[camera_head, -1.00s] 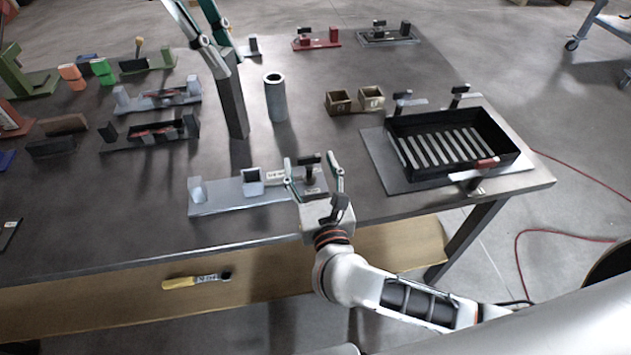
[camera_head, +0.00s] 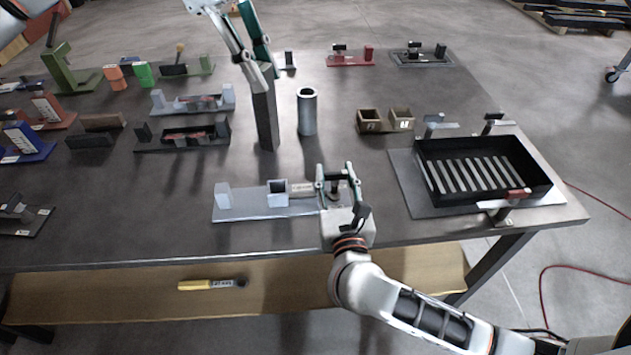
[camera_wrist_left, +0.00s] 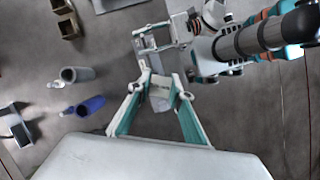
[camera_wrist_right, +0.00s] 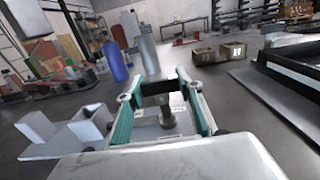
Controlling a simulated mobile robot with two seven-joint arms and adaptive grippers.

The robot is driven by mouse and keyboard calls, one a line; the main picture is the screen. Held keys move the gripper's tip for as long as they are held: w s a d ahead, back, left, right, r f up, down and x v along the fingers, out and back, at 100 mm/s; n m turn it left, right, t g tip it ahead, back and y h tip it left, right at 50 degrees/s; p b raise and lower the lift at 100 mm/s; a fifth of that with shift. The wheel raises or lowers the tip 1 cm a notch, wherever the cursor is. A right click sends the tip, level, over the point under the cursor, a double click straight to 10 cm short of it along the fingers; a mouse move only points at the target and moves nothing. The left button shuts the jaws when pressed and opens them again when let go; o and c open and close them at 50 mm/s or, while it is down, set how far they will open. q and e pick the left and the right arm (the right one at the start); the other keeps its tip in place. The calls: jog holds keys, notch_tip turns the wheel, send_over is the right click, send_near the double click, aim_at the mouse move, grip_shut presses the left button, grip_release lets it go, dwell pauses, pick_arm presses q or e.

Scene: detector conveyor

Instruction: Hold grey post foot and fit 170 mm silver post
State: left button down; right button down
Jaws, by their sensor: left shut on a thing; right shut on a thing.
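The grey post foot (camera_head: 240,211) is a long light plate near the table's front edge, with an upright block at its left end and a square socket (camera_head: 278,194) near its middle. My right gripper (camera_head: 337,183) is shut on the dark upright grip at the foot's right end; its fingers partly hide it. The grip also shows between the fingers in the right wrist view (camera_wrist_right: 166,112). My left gripper (camera_head: 262,78) is shut on the top of an upright square post (camera_head: 266,122), dark in the head view. The post is behind the socket, apart from it. Its length is unclear.
A grey hollow cylinder (camera_head: 307,116) stands close right of the post. Brown boxes (camera_head: 370,124) are further right, and a black slatted tray (camera_head: 428,180) is at the right. Several fixtures, including a grey one (camera_head: 190,106), fill the left. Bare table lies between post and foot.

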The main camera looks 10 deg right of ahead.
aim_at(271, 146)
pick_arm(q)
jog(key=f+n, duration=0.1)
jog(key=f, duration=0.1)
jog(key=f+n+t, duration=0.1)
jog(key=f+n, duration=0.1)
jog(key=shift+w+a+f, duration=0.1)
jog(key=shift+w+a, duration=0.05)
jog(key=shift+a, duration=0.05)
jog(key=shift+d+f+n+t+h, duration=0.15)
jog(key=shift+f+n+t+h, duration=0.25)
jog(key=shift+f+n, duration=0.6)
jog(key=shift+s+f+n, duration=0.2)
jog(key=shift+n, duration=0.1)
notch_tip(271, 146, down, 10)
jog(key=shift+r, duration=0.25)
jog(key=shift+f, duration=0.1)
jog(key=c, duration=1.8)
grip_release()
jog(key=shift+f, duration=0.1)
jog(key=v, duration=1.2)
jog(key=shift+s+r, duration=0.1)
jog(key=shift+r, duration=0.15)
